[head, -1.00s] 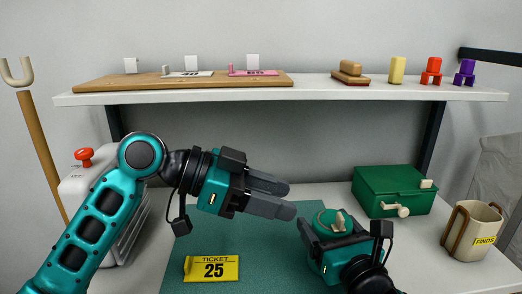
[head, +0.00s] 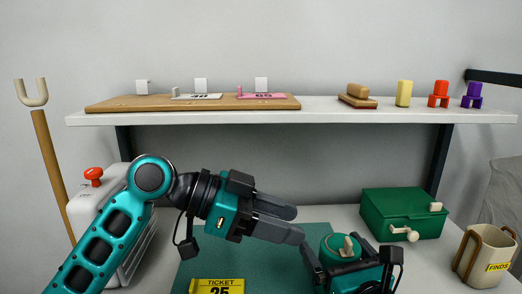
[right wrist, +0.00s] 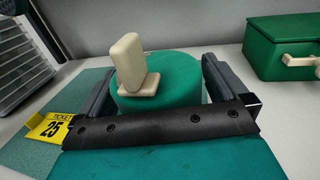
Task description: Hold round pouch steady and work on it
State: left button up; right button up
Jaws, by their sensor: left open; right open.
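The round pouch is a green drum (head: 334,244) with a beige tab on its top, standing on the dark green mat (head: 205,262). In the right wrist view the pouch (right wrist: 180,75) sits between the two fingers of my right gripper (right wrist: 158,85), which is open, one finger on each side. I cannot tell whether either finger touches it. In the head view the right gripper (head: 337,264) hides the pouch's lower part. My left gripper (head: 299,225) is open and empty, above the mat, up and to the left of the pouch.
A yellow ticket 25 (head: 217,287) lies at the mat's front. A grey case with a red knob (head: 93,176) is at left. A shelf (head: 330,112) runs behind.

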aim_at(348, 247)
jog(key=shift+s, duration=0.15)
jog(key=shift+r+p+v, duration=0.25)
jog(key=shift+p+v, duration=0.25)
jog(key=shift+v, duration=0.65)
jog(key=shift+r+p+v, duration=0.25)
jog(key=shift+p+v, duration=0.2)
jog(key=shift+v, duration=0.7)
jog(key=shift+s, duration=0.1)
